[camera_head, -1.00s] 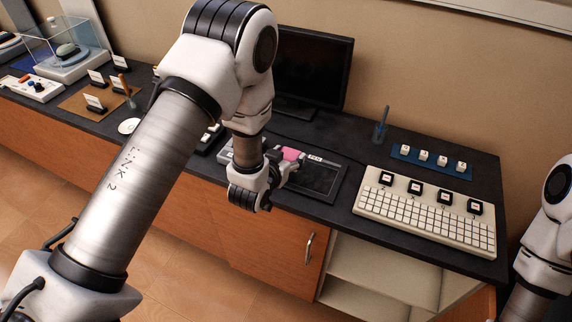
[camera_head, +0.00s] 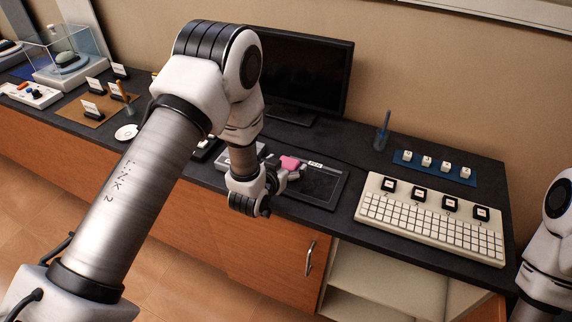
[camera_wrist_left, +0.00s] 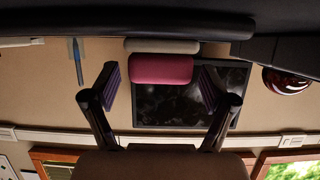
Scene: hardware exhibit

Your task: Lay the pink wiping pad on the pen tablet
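The pink wiping pad (camera_head: 290,162) is a small pink block at the back left of the pen tablet (camera_head: 322,187), a flat dark slab with a label at its back edge. My left gripper (camera_head: 284,176) is low over the counter by the pad and the tablet's left side. In the left wrist view, which is upside down, the pad (camera_wrist_left: 161,69) shows between the open fingers (camera_wrist_left: 160,90), with a gap on each side. A pale grey piece (camera_wrist_left: 161,45) lies directly under it. My right gripper is out of view; only part of that arm shows.
A monitor (camera_head: 300,72) stands behind the tablet. A cream keyboard (camera_head: 430,222) with black keycap stands lies to the right. A pen in a holder (camera_head: 381,134) and a blue strip of white keycaps (camera_head: 434,165) are behind it. A grey device (camera_head: 228,160) is left of the gripper.

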